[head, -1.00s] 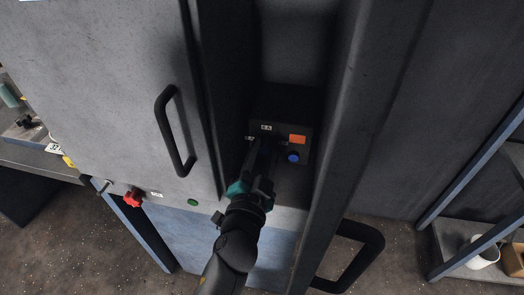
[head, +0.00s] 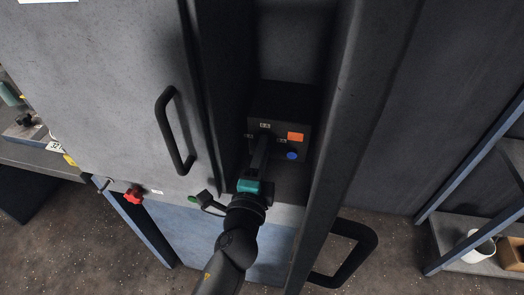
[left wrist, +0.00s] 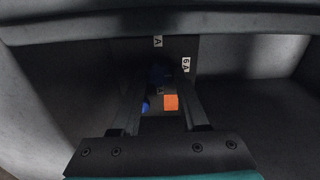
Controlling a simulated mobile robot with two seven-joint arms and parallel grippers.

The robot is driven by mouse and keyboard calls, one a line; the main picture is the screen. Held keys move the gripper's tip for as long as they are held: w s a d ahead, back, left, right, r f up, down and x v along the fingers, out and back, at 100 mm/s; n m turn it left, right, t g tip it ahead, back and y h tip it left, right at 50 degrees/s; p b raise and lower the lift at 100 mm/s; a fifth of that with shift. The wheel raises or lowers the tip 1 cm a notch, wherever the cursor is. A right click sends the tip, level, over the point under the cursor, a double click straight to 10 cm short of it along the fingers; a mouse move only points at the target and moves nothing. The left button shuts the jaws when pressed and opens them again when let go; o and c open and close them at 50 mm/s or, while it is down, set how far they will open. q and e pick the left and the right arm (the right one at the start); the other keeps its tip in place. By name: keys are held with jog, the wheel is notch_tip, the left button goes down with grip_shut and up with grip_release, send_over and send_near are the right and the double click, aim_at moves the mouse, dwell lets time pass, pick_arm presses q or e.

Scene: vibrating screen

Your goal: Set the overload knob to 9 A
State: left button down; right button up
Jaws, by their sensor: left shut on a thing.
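The overload unit is a dark box (head: 296,117) deep in the cabinet's narrow open bay, with small white labels, an orange patch (head: 296,137) and a blue button (head: 292,155). My left gripper (head: 265,143) reaches in from below, its fingertips at the box's front face. One label (left wrist: 186,64) there reads 6 A. The knob's pointer and exact setting cannot be made out. My right gripper is not in view.
The bay has close walls on both sides. A door with a black handle (head: 167,130) is on the left, and another black handle (head: 348,252) is at lower right. A red knob (head: 133,196) sits on the left front. A shelf with a white mug (head: 481,246) stands at far right.

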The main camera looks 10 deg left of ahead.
pick_arm(q)
jog(key=shift+f+m, duration=0.1)
jog(key=shift+m, duration=0.3)
jog(key=shift+c, duration=2.2)
grip_release()
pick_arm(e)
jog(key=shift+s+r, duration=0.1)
